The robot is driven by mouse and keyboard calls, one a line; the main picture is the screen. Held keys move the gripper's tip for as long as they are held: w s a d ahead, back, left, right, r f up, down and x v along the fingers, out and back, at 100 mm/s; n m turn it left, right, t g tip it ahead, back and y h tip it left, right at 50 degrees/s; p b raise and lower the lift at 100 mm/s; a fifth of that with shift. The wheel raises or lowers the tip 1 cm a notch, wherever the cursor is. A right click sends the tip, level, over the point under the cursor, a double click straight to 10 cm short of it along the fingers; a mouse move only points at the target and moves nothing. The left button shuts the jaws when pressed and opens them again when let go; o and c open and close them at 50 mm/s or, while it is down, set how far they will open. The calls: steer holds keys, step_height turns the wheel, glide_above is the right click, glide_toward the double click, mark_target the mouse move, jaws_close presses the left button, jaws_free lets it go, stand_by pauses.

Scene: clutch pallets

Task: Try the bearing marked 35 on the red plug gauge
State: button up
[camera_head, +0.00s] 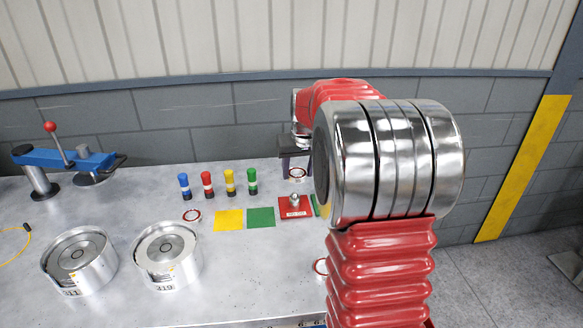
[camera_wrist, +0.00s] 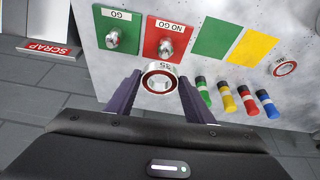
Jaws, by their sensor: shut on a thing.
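My gripper (camera_wrist: 160,82) is shut on a bearing marked 35 (camera_wrist: 159,69), a ring with a red and white face. The bearing also shows in the head view (camera_head: 297,174), under my gripper (camera_head: 295,158). The red plug gauge (camera_wrist: 167,46) is a metal plug on a red plate marked NO GO (camera_wrist: 180,26). In the wrist view the bearing is just short of the red plate's near edge and apart from the plug. In the head view the red plate (camera_head: 292,212) lies in front of the bearing. The bearing's exact height is unclear.
A green GO gauge (camera_wrist: 116,39) stands beside the red one. Green (camera_head: 261,217) and yellow (camera_head: 229,220) squares, coloured cylinders (camera_head: 207,184) and another bearing (camera_head: 192,215) are on the bench. Two round metal housings (camera_head: 168,253) stand front left. A SCRAP sign (camera_wrist: 50,48) is beyond the bench edge.

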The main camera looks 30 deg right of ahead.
mark_target(297, 182)
steer(key=shift+w+a, duration=0.15)
steer(key=shift+a, duration=0.1)
steer(key=shift+f, duration=2.7)
steer(key=shift+f, duration=0.45)
stand_by(0.4)
steer(key=o, duration=1.8)
steer(key=shift+o, duration=0.2)
